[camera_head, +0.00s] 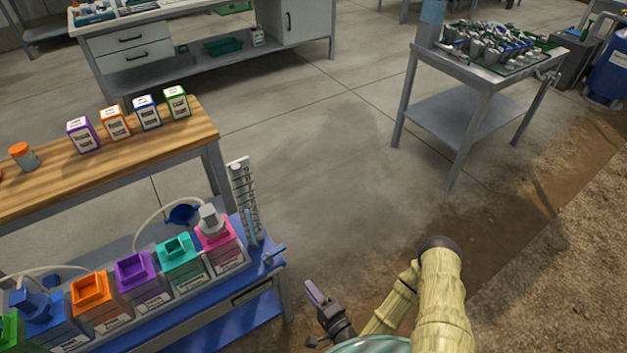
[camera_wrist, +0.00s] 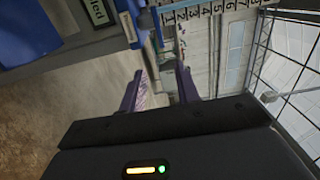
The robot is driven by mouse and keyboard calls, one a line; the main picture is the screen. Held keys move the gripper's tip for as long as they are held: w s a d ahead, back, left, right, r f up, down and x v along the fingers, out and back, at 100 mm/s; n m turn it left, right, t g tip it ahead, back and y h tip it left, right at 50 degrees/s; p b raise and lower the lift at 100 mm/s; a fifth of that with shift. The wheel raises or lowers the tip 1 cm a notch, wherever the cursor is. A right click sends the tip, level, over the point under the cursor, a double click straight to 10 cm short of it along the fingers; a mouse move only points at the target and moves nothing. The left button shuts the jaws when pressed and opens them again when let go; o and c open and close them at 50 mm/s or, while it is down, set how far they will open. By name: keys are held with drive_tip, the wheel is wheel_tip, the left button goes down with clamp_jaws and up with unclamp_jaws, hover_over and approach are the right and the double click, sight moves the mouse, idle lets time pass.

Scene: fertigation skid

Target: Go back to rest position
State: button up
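My gripper (camera_head: 314,292) is low in the head view, just right of the blue dosing skid (camera_head: 205,318). In the wrist view its two purple fingers (camera_wrist: 161,84) stand apart with nothing held between them. My forearm, in a pale yellow sleeve, reaches up from the bottom of the head view. The gripper touches nothing that I can see.
The skid holds several coloured tanks, among them a pink one (camera_head: 219,245) and an orange one (camera_head: 91,292). A wooden bench (camera_head: 100,165) with small boxes stands behind it. A grey cart (camera_head: 465,110) is at the upper right. The concrete floor between is clear.

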drive_tip(key=w+d+r+n+g+h, duration=0.25)
drive_tip(key=w+d+n+g, duration=0.35)
drive_tip(key=n, duration=0.4)
drive_tip(key=w+d+r+n+g+h, duration=0.2)
drive_tip(key=d+r+g+h, duration=0.2)
drive_tip(key=d+r+h, duration=0.5)
drive_tip(key=s+d+r+m+g, duration=0.1)
drive_tip(key=s+r, duration=0.5)
drive_tip(key=r, duration=0.4)
drive_tip(key=s+d+r+g, duration=0.1)
drive_tip(key=s+r, duration=0.5)
drive_tip(key=r, duration=0.3)
drive_tip(key=w+p+v, duration=0.2)
drive_tip(key=p+v, duration=0.7)
drive_tip(key=w+d+r+p+v, duration=0.1)
drive_tip(key=w+p+v, duration=0.1)
drive_tip(key=p+v, duration=0.8)
drive_tip(key=shift+s+d+y, duration=0.2)
drive_tip(key=shift+y, duration=0.15)
